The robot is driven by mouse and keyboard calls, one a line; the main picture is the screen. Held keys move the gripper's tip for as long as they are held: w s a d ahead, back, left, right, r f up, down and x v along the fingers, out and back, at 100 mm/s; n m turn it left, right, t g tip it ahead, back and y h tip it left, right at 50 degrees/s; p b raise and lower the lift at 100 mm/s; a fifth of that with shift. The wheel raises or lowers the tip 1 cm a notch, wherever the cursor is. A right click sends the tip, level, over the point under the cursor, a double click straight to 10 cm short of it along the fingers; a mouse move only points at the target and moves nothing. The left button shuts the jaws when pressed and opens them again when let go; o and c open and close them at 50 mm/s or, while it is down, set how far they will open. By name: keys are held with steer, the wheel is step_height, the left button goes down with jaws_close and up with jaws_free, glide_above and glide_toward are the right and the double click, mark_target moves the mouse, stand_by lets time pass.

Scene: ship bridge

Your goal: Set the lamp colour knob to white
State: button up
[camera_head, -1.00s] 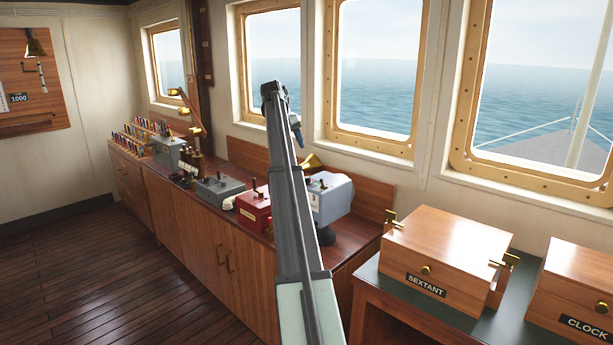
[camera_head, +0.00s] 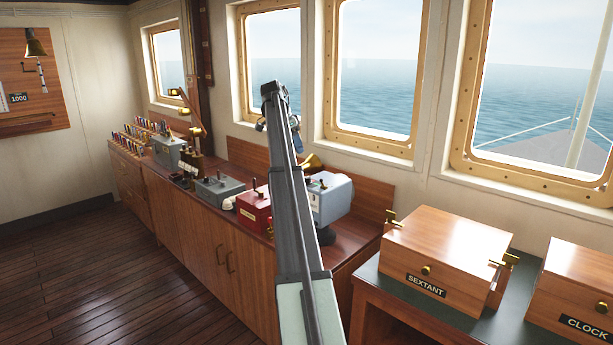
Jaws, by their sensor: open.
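I cannot make out a lamp colour knob or its setting. A brass lamp (camera_head: 190,108) on a jointed arm stands toward the far end of the wooden counter. A light blue box (camera_head: 333,200) with small dark controls on top stands at the counter's near end, partly behind my arm. These controls are too small to read. My arm rises through the middle of the view. Small wrist parts show on both sides of it near the top, before the window wall. My gripper's fingers are hidden behind the arm.
A red box (camera_head: 252,211) and a grey box (camera_head: 216,190), each with a lever, stand on the counter (camera_head: 190,225). Wooden sextant (camera_head: 445,250) and clock (camera_head: 580,295) cases sit on a dark-topped table at right. Open floor (camera_head: 90,265) lies at left.

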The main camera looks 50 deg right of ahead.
mark_target(308, 177)
steer(key=x, duration=1.3)
steer(key=shift+s+d+f, duration=0.1)
steer(key=shift+d+f, duration=0.1)
steer(key=shift+f, duration=0.1)
steer(key=c, duration=1.1)
